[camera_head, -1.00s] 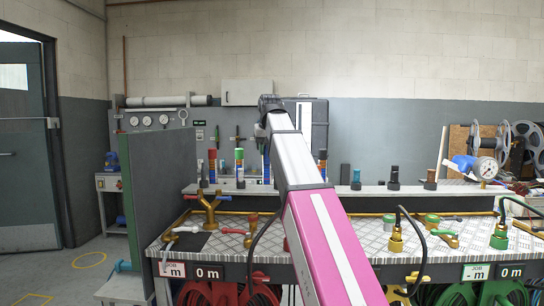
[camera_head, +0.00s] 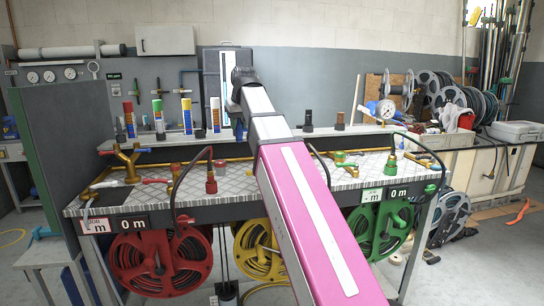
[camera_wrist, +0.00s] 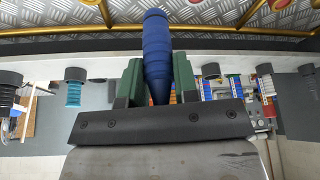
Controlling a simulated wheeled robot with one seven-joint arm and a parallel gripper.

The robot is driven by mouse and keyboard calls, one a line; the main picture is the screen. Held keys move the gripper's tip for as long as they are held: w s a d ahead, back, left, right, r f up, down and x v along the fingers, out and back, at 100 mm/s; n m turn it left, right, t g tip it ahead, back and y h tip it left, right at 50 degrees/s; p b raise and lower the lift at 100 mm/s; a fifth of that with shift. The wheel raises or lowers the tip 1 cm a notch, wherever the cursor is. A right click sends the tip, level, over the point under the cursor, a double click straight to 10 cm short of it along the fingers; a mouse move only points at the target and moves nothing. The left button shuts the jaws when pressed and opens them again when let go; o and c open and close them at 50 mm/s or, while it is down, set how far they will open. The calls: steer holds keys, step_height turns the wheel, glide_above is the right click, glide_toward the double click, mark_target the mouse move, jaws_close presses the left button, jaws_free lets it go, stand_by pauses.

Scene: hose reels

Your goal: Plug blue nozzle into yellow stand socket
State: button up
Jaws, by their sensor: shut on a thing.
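My gripper (camera_wrist: 157,75), in the wrist view, has its green fingers shut around the blue nozzle (camera_wrist: 157,35). The nozzle's ribbed body points to the top of the picture and its tapered end lies between the fingers. I cannot make out the yellow stand socket for certain. A yellow hose reel (camera_head: 257,248) hangs under the bench, partly behind my arm. Brass pipework (camera_wrist: 60,31) shows near the top of the wrist view, apart from the nozzle.
The tread-plate bench (camera_head: 235,178) carries a brass branched fitting (camera_head: 128,160), a red-based fitting (camera_head: 211,181) and a green-based one (camera_head: 390,167). Striped cylinders, including a green-capped one (camera_head: 158,117), stand on the back shelf. A red reel (camera_head: 160,262) and green reel (camera_head: 380,228) hang below.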

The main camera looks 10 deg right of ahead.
steer(key=shift+w+d+f, duration=0.65)
steer(key=shift+d+f, duration=0.95)
steer(key=shift+f, duration=0.1)
steer(key=shift+w+d+f, duration=0.65)
steer(key=shift+d+f, duration=0.9)
steer(key=shift+f, duration=0.1)
steer(key=shift+w+d+f, duration=0.65)
steer(key=shift+d+f, duration=0.95)
steer(key=shift+f, duration=0.1)
steer(key=shift+f, duration=0.15)
steer(key=o, duration=0.9)
steer(key=v, duration=1.2)
steer(key=shift+s, duration=0.1)
